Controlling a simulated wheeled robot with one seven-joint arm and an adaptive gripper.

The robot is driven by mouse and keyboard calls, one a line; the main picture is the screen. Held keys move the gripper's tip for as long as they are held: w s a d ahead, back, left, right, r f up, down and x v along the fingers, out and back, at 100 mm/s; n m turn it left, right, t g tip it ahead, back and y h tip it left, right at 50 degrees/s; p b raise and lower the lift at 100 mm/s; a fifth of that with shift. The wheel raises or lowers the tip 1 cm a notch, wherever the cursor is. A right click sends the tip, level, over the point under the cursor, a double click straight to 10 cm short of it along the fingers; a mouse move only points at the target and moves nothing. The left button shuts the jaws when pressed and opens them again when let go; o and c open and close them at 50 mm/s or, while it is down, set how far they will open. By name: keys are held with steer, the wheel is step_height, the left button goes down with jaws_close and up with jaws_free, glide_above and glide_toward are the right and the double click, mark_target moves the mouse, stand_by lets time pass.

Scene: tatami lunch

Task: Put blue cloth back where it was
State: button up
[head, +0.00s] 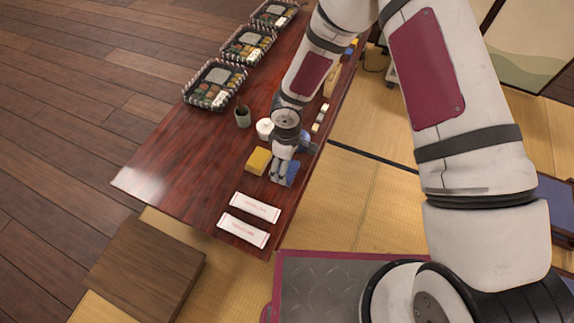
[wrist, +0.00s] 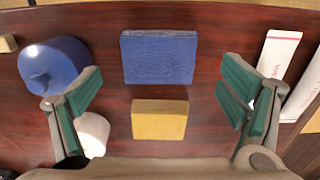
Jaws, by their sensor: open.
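The blue cloth (wrist: 158,57) is a flat, folded rectangle lying on the dark red wooden table (head: 155,170). In the head view the blue cloth (head: 292,173) shows just beside my gripper (head: 282,172), which hides part of it. In the wrist view my gripper (wrist: 162,90) is open, its green-padded fingers wide apart to the left and right. The cloth shows in the gap between them, toward the top of the picture, and neither finger is seen touching it. A yellow block (wrist: 159,119) lies beside the cloth; it also shows in the head view (head: 258,161).
A blue rounded pot (wrist: 60,62) and a white round item (wrist: 93,133) stand left in the wrist view. Two white packets (head: 255,207) (head: 243,229) lie near the table's end. A green cup (head: 242,117) and lunch boxes (head: 214,86) stand farther back. The table's left front is bare.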

step_height(320, 180, up, 8)
steer(key=p, duration=0.2)
steer(key=w+d+r+m+t+h, duration=0.1)
steer(key=d+r+m, duration=0.1)
steer(key=d+r, duration=0.5)
steer(key=w+d+r+m+h, duration=0.15)
steer(key=d+r, duration=0.25)
steer(key=r, duration=0.5)
steer(key=s+d+r+m+h, duration=0.1)
steer(key=s+d+r+m, duration=0.1)
steer(key=s+d+r, duration=0.3)
steer(key=s+d+r+m+h, duration=0.15)
steer(key=d+r, duration=0.25)
steer(key=r, duration=0.4)
steer(key=s+d+r+m+y, duration=0.2)
steer(key=s+d+r+m, duration=0.2)
steer(key=s+r, duration=0.5)
steer(key=s+a+m+y, duration=0.2)
steer(key=s+m+y, duration=0.1)
steer(key=s, duration=1.3)
steer(key=shift+a+r+g, duration=0.2)
steer(key=shift+r+g, duration=0.1)
